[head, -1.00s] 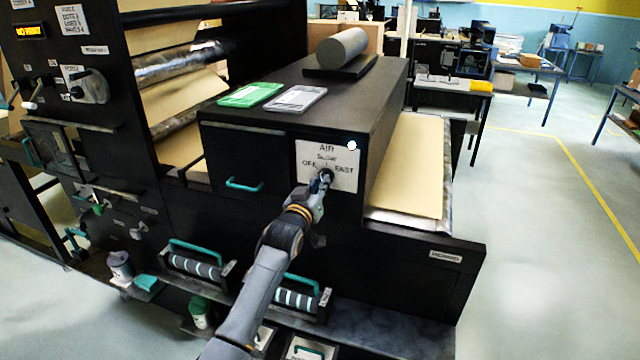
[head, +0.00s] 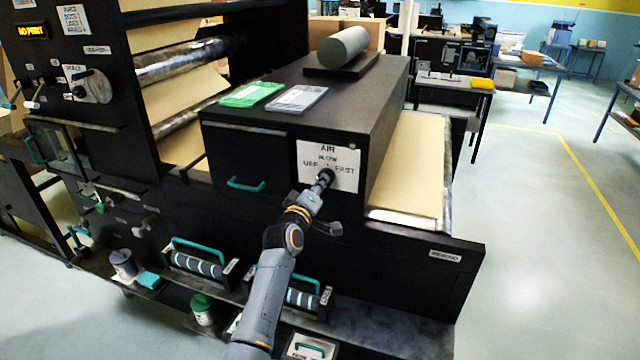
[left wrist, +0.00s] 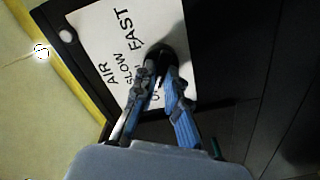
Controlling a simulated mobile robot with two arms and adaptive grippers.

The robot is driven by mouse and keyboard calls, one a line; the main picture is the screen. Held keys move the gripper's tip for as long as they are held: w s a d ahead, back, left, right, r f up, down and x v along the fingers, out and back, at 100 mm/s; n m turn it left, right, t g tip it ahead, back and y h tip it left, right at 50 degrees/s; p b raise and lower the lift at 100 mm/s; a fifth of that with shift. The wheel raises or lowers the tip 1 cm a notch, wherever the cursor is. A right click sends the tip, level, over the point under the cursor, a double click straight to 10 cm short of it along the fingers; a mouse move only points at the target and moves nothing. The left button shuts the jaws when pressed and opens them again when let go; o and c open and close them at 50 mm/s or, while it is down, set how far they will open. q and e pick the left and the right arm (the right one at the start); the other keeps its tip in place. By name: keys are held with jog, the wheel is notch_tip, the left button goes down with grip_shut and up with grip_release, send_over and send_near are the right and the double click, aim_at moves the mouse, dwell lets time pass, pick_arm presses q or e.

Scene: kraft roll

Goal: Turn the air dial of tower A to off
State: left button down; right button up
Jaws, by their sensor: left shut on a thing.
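The air dial (head: 326,175) is a small dark knob on a white panel (head: 344,178) on the front of the black cabinet. The panel reads AIR, with OFF, SLOW and FAST around the knob. My left gripper (head: 321,184) is at the knob, its fingers shut on it. In the left wrist view the dial (left wrist: 162,56) is a dark round shape between the two blue-grey fingers of the left gripper (left wrist: 160,82). The fingers cover part of the knob and the OFF label, so its pointer's setting cannot be read. My right gripper is not in view.
Teal-handled rollers (head: 199,262) sit on the low shelf. Open floor (head: 535,250) lies to the right.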

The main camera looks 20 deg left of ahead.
pick_arm(q)
jog(key=shift+n, duration=0.4)
jog(key=c, duration=1.4)
grip_release()
jog(key=s, duration=1.2)
jog(key=shift+a, duration=0.2)
